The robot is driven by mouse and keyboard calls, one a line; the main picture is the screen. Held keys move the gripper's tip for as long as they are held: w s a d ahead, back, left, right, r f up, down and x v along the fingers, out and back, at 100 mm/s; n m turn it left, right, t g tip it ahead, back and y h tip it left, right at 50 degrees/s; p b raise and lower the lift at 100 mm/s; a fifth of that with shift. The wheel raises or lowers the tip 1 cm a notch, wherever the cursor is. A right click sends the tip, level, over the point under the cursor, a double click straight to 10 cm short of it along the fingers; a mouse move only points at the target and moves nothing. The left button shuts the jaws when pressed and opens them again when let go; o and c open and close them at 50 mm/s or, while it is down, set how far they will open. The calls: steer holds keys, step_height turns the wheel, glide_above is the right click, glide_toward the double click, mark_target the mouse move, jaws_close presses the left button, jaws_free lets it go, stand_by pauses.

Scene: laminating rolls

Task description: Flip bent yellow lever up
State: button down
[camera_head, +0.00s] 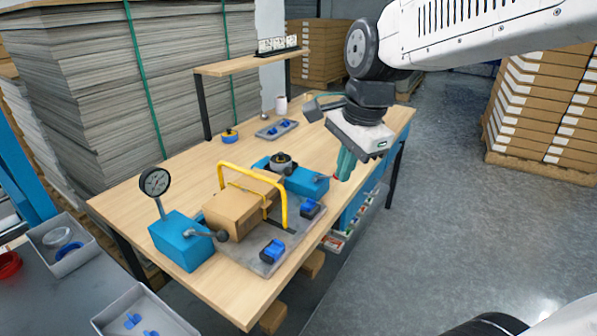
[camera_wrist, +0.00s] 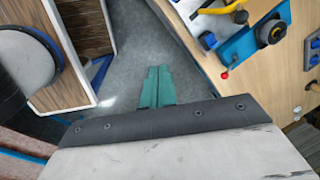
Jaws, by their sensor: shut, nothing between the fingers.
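The bent yellow lever (camera_head: 255,172) is a tube bent into a wide arch, standing over a brown cardboard box (camera_head: 233,212) on a grey base plate (camera_head: 262,262) in the head view. A yellow bent piece also shows at the top of the wrist view (camera_wrist: 218,9), cut off by the edge. My gripper (camera_head: 343,172) has teal fingers, shut and empty, pointing down near the table's right edge, right of the lever and apart from it. In the wrist view the closed fingers (camera_wrist: 158,70) are over the grey floor.
Blue blocks (camera_head: 181,240) with black-knobbed levers stand beside the box, one with a gauge (camera_head: 155,181). A red knob (camera_wrist: 224,74) is near my fingers in the wrist view. Blue clamps (camera_head: 272,251) sit on the plate.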

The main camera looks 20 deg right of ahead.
steer(key=w+f+m, duration=0.1)
steer(key=w+m, duration=0.9)
steer(key=m, duration=0.1)
steer(key=shift+w+d+f+t, duration=0.25)
steer(key=shift+d+f+t, duration=0.05)
steer(key=shift+f, duration=0.1)
steer(key=x, duration=1)
steer(key=shift+w+a+r, duration=0.55)
steer(key=shift+a, duration=0.15)
steer(key=shift+w+a+r, duration=0.55)
steer(key=shift+a, duration=0.15)
